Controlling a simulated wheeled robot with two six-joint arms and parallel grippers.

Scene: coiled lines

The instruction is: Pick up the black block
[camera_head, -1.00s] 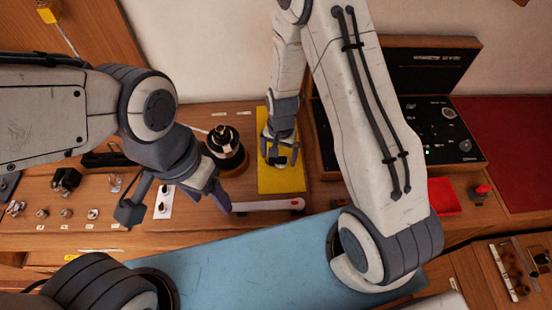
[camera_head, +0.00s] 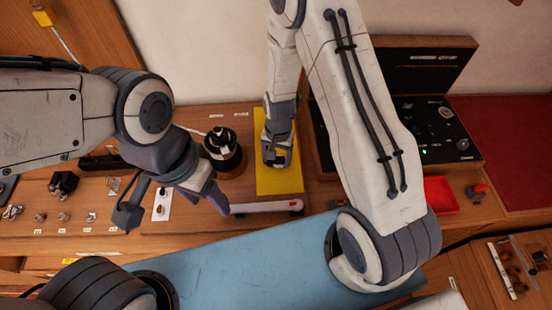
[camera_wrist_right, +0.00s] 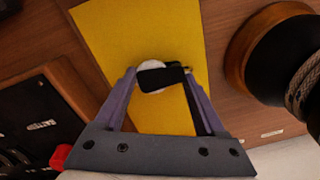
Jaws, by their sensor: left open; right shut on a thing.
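A small black block (camera_wrist_right: 162,77) shows in the right wrist view between the fingertips of my right gripper (camera_wrist_right: 160,74), over a yellow mat (camera_wrist_right: 125,25). The fingers are shut on it. A round white thing (camera_wrist_right: 150,68) shows just behind the block; whether they are joined, I cannot tell. In the head view my right gripper (camera_head: 276,160) is low over the yellow mat (camera_head: 275,186) and hides the block. I cannot tell whether the block touches the mat. My left gripper (camera_head: 175,210) is open and empty, above the front of the wooden bench.
A black coil on a round wooden base (camera_head: 225,152) stands just left of the mat. A white bar (camera_head: 267,206) lies in front of it. A black instrument panel in a wooden case (camera_head: 436,128) and a red tray (camera_head: 440,196) are to the right.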

